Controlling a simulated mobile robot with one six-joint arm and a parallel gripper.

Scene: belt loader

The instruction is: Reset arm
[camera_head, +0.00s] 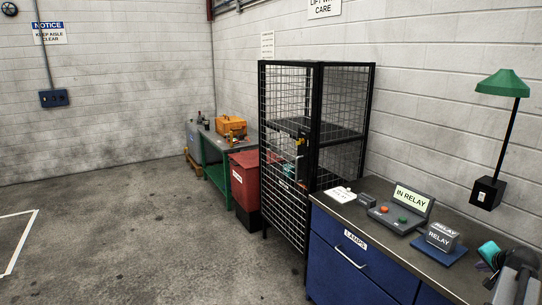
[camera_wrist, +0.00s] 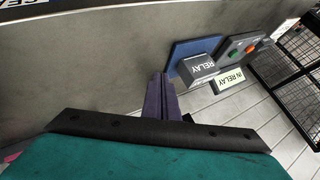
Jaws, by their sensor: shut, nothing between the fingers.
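My gripper (camera_wrist: 161,86) shows in the wrist view as two purple fingers pressed together, with nothing between them. Its dark crossbar and teal body fill the lower part of that view. In the head view, part of my arm and the teal gripper body are at the lower right corner, over the right end of the counter (camera_head: 375,188). The fingertips are not clear there. A grey block marked RELAY (camera_head: 442,237) sits on a blue pad, left of my arm. The block also shows beyond my fingers in the wrist view (camera_wrist: 204,66), apart from them.
A control panel (camera_head: 402,210) with red and green buttons and an IN RELAY sign stands left of the block. A green lamp (camera_head: 503,84) is on the wall above. A black mesh cage (camera_head: 313,140), red bin (camera_head: 244,182) and green bench stand farther left. Open floor lies left.

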